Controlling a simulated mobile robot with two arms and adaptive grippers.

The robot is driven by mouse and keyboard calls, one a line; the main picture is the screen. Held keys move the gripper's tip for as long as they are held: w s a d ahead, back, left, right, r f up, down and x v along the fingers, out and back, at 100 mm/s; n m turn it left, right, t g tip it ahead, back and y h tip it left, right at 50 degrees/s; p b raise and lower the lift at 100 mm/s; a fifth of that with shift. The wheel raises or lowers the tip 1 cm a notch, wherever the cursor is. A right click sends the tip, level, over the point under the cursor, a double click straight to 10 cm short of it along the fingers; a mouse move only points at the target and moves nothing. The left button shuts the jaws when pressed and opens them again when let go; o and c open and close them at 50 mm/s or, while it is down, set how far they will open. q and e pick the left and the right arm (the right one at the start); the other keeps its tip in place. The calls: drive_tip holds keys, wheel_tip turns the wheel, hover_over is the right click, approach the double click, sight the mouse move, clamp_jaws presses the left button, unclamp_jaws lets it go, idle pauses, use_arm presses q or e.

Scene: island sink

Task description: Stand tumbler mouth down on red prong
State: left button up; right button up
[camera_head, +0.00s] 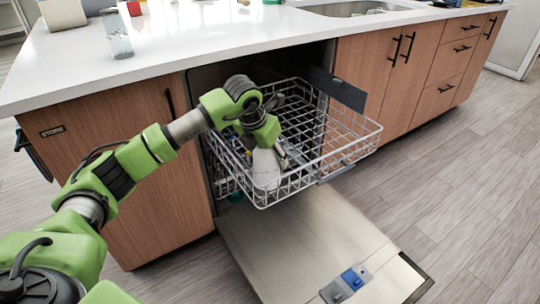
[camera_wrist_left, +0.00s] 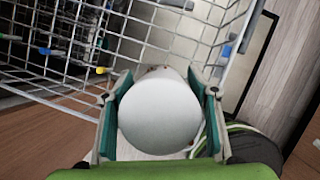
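My left gripper (camera_wrist_left: 161,112) is shut on a pale grey-white tumbler (camera_wrist_left: 160,118), with a teal-padded finger on each side. Its round closed end faces the wrist camera, so its mouth points away and is hidden. In the head view the left gripper (camera_head: 268,160) is at the front left of the pulled-out dishwasher rack (camera_head: 335,158), and the tumbler is partly hidden there by gripper and wires. I cannot make out a red prong. My right gripper is not in view.
The dishwasher door (camera_head: 315,250) hangs open below the rack. The white countertop (camera_head: 220,38) overhangs behind, with a clear glass (camera_head: 117,36) at its left. Wooden cabinets (camera_head: 125,160) flank the opening. The rack's right half looks mostly empty.

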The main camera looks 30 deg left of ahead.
use_arm(q)
drive_tip(key=shift+o, duration=1)
drive_tip(key=v, duration=1.2)
